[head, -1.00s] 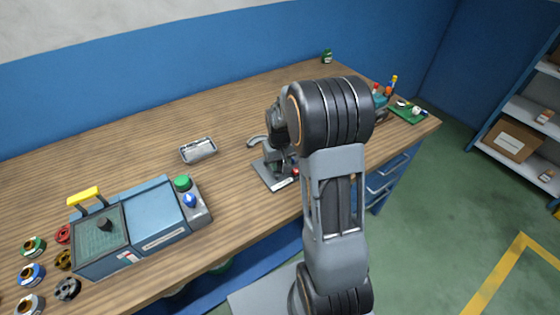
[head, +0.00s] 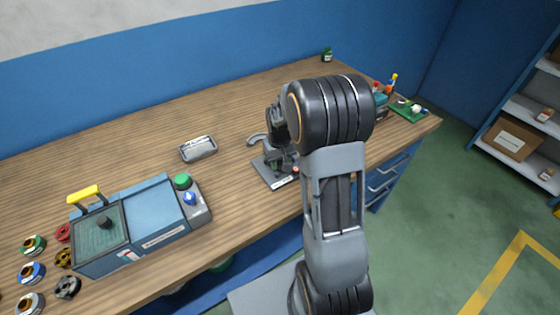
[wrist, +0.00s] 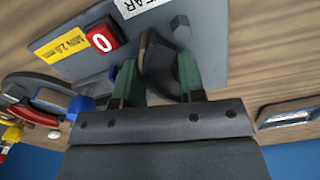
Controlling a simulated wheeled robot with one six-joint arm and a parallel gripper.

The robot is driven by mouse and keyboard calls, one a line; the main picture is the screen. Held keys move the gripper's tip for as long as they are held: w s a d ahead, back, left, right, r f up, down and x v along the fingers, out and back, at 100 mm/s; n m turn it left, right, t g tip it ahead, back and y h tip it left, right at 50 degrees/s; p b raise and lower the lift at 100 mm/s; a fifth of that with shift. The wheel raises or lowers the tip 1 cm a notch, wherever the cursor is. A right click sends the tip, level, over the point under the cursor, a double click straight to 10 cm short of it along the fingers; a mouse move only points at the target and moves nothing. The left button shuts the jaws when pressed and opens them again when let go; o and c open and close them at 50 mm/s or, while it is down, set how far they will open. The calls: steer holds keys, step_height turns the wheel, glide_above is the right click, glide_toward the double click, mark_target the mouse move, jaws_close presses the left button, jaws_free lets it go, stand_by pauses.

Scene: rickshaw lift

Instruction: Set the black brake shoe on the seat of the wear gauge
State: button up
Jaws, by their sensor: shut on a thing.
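The black, curved brake shoe (wrist: 160,66) is between the green-padded fingers of my gripper (wrist: 160,78) in the wrist view. My gripper is shut on it. The wear gauge (wrist: 215,50) is a grey plate with a red "0" display and a yellow "MIN 2.0 mm" label. The held shoe is over this plate, but I cannot tell whether it touches the seat. In the head view, the gauge (head: 268,178) stands near the bench's front edge. My wrist hangs over it, and my arm hides part of it. The fingertips are hard to make out there.
A metal tray (head: 198,149) lies left of the gauge. A blue case (head: 150,210) with a yellow handle and several coloured spools stand farther left. A green mat (head: 408,112) with small items is at the right end. Bare wood lies behind the gauge.

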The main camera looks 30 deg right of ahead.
steer(key=shift+f, duration=0.4)
stand_by(1.2)
steer(key=o, duration=1.5)
steer(key=shift+r, duration=0.15)
steer(key=shift+r+p, duration=2.4)
steer(key=shift+r, duration=1)
steer(key=shift+s, duration=0.1)
